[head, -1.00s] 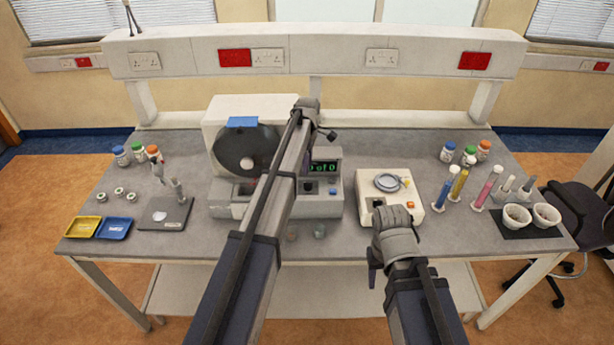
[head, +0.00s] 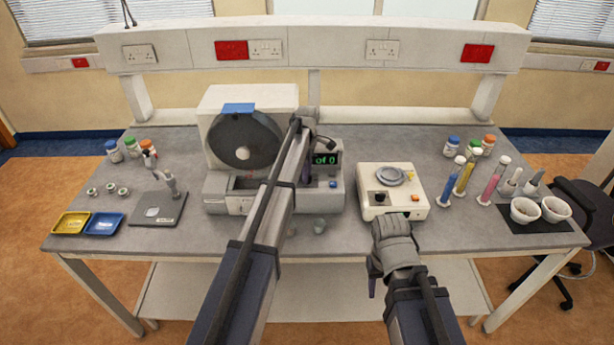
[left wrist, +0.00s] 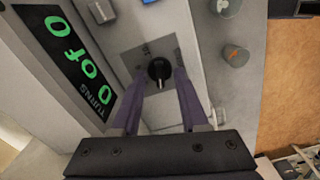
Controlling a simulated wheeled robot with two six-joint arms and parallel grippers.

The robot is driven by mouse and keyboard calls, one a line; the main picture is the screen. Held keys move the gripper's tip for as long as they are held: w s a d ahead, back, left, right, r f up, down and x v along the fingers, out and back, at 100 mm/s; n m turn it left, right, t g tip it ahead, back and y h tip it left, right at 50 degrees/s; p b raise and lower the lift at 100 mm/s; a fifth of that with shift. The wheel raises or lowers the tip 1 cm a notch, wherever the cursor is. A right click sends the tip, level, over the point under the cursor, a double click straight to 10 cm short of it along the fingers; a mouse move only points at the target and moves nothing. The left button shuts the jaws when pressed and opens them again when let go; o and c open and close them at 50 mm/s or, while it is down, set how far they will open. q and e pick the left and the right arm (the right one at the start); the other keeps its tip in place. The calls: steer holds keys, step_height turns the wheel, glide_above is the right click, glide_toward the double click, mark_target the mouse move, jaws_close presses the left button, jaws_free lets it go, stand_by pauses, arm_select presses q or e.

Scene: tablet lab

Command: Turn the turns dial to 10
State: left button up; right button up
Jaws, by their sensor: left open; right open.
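The turns dial (left wrist: 159,70) is a small black knob on a grey square plate, seen in the left wrist view. A dark display (left wrist: 75,62) beside it reads "0 of 0" in green with the label TURNS. My left gripper (left wrist: 160,84) is open, its two purple fingers on either side of the dial; I cannot tell whether they touch it. In the head view, my left arm hides the dial, and the display (head: 326,159) is partly covered. My right gripper (head: 373,284) is open and empty in front of the bench edge.
The machine with a big dark disc (head: 244,142) stands on the bench (head: 100,215). Its blue button (head: 333,184) is close to the dial. Two small beakers (left wrist: 236,55) stand in front. A white instrument (head: 407,208) is to the right. Coloured cylinders and bowls stand further right.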

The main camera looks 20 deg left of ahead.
arm_select(q)
steer(key=shift+c, duration=0.3)
jaws_close()
stand_by(0.5)
steer(key=m, duration=0.4)
steer(key=shift+m, duration=0.4)
steer(key=m, duration=1.1)
steer(key=shift+m, duration=0.4)
steer(key=m, duration=0.6)
steer(key=shift+m, duration=0.4)
